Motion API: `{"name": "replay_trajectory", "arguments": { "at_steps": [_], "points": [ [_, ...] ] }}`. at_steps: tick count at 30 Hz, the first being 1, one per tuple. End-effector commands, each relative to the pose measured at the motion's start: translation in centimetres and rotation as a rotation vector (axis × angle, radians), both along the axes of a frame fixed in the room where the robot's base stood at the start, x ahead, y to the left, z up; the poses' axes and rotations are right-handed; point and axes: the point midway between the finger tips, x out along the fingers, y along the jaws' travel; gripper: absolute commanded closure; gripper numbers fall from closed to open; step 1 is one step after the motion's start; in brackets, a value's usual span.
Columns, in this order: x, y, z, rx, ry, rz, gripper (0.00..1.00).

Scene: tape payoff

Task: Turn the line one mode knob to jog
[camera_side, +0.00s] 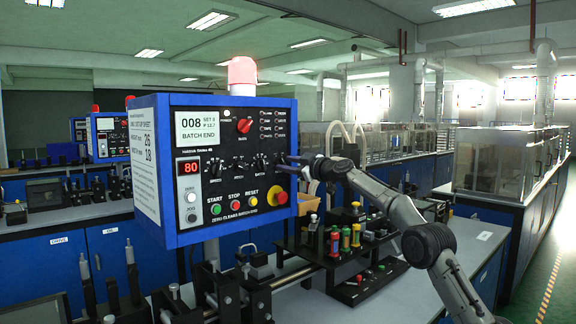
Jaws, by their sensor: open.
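The blue control box (171,215) stands at the centre left, with a black front panel. A red knob (243,126) sits high on the panel; its small label is hard to read. Below it is a row of black knobs labelled speed (215,167), pitch (239,167) and batch (262,163). I cannot tell for sure which knob is the line one mode knob, and no jog mark is readable. My gripper (286,164) is open and empty at the panel's right edge, right of the batch knob, below and right of the red knob. Contact with the panel cannot be told.
A red emergency button (282,197) is just below my gripper. A beacon (242,72) tops the box. A rack of coloured-handled tools (345,238) stands below my arm.

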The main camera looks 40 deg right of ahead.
Motion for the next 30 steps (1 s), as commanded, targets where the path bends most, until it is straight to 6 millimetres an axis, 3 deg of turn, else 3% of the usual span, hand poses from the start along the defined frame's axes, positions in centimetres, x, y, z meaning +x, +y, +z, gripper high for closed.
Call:
{"name": "replay_trajectory", "arguments": {
  "at_steps": [13, 21, 30],
  "points": [
    [0.26, -0.02, -0.05, 0.000, 0.001, -0.003, 0.55],
    [0.25, -0.03, -0.03, 0.000, -0.001, -0.003, 1.00],
    [0.24, -0.04, -0.01, 0.001, -0.001, -0.003, 1.00]
  ]
}}
